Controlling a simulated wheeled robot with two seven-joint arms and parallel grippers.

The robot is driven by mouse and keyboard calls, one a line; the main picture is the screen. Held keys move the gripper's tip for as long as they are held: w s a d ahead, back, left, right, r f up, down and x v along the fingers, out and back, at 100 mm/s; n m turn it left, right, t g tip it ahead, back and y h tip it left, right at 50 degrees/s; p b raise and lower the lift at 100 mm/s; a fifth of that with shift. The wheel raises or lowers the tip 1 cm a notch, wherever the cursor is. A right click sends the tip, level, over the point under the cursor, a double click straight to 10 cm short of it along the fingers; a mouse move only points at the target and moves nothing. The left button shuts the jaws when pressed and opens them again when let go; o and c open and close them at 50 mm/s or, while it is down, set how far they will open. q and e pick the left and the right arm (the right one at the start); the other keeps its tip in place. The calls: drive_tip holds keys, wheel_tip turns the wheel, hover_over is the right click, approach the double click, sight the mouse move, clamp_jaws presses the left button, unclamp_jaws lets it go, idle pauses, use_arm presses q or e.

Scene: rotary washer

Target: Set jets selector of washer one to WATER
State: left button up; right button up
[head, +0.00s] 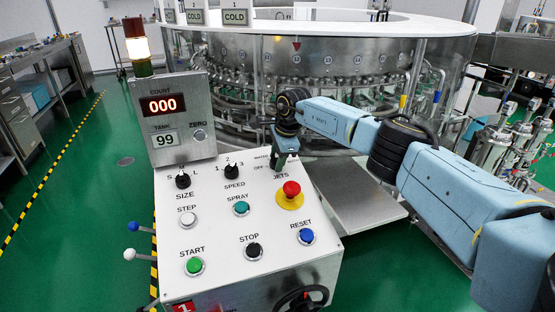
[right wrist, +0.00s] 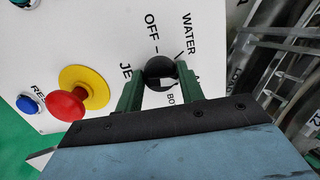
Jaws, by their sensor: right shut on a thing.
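The white control panel (head: 222,222) carries a red number 1 sign (head: 183,307) at its lower front edge. Its jets selector (right wrist: 158,67) is a dark round knob in the right wrist view, with the OFF and WATER labels beside it and other labels partly covered. My right gripper (right wrist: 160,78) has its two green fingers closed on either side of this knob. In the head view my right gripper (head: 281,158) comes down on the panel's upper right corner and hides most of the knob. I cannot tell which label the knob points to. My left gripper is not in view.
A red emergency button (head: 291,189) on a yellow base sits close to my right gripper. The size selector (head: 183,180), speed selector (head: 232,171) and several push buttons share the panel. A counter box (head: 180,118) rises behind it. The round washer (head: 330,70) stands beyond.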

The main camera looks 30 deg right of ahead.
drive_tip(key=n, duration=0.2)
drive_tip(key=shift+n+b, duration=0.4)
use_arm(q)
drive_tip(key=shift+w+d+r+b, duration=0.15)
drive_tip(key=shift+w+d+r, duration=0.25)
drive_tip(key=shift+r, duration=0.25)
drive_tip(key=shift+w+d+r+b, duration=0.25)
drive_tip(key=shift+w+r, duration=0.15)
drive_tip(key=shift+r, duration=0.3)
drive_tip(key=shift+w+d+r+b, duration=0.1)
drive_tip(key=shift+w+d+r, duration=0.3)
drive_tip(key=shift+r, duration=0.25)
use_arm(e)
drive_tip(key=shift+n+g, duration=0.4)
drive_tip(key=shift+n, duration=1.6)
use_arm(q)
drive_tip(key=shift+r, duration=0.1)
use_arm(e)
drive_tip(key=o, duration=1)
drive_tip(key=shift+c, duration=0.2)
drive_tip(key=shift+r, duration=0.15)
